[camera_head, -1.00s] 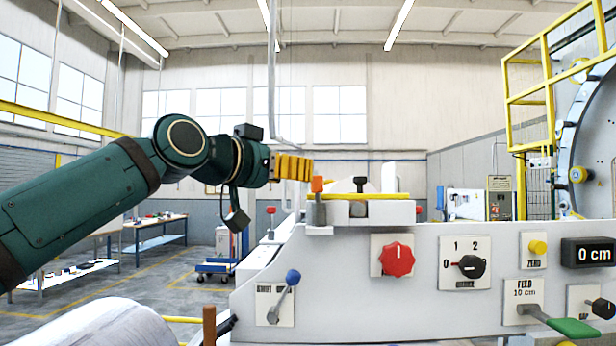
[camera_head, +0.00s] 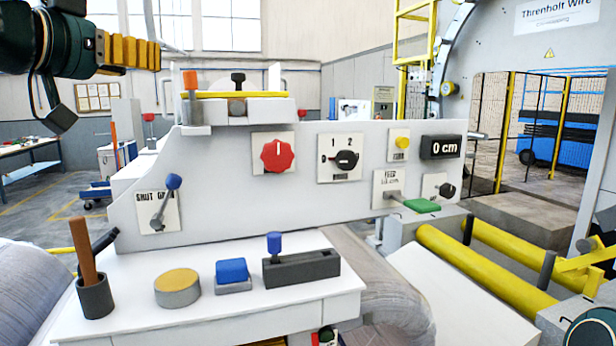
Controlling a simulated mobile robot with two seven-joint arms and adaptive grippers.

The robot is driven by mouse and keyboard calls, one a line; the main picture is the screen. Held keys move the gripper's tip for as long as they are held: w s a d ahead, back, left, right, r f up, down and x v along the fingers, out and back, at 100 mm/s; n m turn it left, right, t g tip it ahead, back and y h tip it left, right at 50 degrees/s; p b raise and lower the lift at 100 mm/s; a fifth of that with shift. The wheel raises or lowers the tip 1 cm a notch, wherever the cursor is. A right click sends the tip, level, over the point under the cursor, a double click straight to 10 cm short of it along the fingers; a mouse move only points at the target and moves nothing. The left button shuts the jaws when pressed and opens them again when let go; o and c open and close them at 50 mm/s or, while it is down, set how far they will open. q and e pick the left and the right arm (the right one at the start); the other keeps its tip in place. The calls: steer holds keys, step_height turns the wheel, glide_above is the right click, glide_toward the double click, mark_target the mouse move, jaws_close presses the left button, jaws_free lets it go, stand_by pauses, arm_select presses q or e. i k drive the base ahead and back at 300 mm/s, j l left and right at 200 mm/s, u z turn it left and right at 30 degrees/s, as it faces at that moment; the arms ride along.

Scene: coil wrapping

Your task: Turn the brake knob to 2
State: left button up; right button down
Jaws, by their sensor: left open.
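The black knob (camera_head: 346,160) sits on a white plate marked 0, 1 and 2, on the front of the pale machine panel. Its pointer seems to be turned left towards 0; the small label below it is too small to read. My left gripper (camera_head: 145,53) is at the upper left, its yellow fingers pointing right. It is open and holds nothing, well to the left of and above the knob, apart from the panel. A teal round part of my right arm (camera_head: 590,331) shows at the lower right corner, but its gripper is not in view.
A red knob (camera_head: 277,155) is left of the black knob; a yellow button (camera_head: 402,143) and 0 cm display (camera_head: 440,147) are right. A blue-tipped lever (camera_head: 172,183) and green-handled lever (camera_head: 420,206) stick out. A white shelf (camera_head: 130,322) with several items stands in front.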

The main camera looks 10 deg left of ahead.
mark_target(345, 160)
steer(key=k+j, duration=0.15)
steer(key=k, duration=0.35)
steer(key=k+j, duration=0.2)
steer(key=k, duration=0.25)
